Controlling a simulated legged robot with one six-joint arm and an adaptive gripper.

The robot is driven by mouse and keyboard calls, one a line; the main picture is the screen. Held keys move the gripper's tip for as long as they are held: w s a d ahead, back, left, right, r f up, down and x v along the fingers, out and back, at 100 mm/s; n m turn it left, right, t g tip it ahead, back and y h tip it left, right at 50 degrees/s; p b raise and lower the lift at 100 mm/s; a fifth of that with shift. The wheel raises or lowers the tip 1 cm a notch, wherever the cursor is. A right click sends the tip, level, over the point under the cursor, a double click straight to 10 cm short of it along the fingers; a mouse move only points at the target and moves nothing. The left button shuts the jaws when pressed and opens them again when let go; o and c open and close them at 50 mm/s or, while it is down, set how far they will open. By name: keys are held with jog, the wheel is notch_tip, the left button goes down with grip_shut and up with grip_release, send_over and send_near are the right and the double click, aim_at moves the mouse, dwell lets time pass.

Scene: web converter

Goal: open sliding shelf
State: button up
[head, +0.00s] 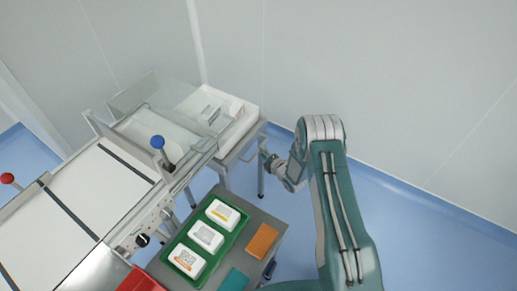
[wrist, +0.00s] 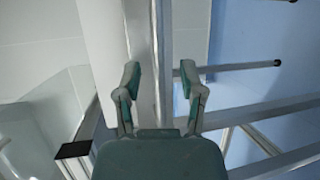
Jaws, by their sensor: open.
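The shelf I take to be the sliding one is a pale tray in a metal frame (head: 246,143) at the far end of the machine in the head view. A clear cover stands over its left part. My gripper (head: 266,158) is beside the frame's right corner, below the tray. In the wrist view my gripper (wrist: 160,80) is open, and a grey metal edge of the frame (wrist: 148,50) runs between its two fingers, closer to the left one. I cannot tell whether either finger touches it.
Open blue floor (head: 430,225) and a wall are at right.

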jog(key=shift+x, duration=1.55)
grip_shut()
jog(key=shift+s+d, duration=0.1)
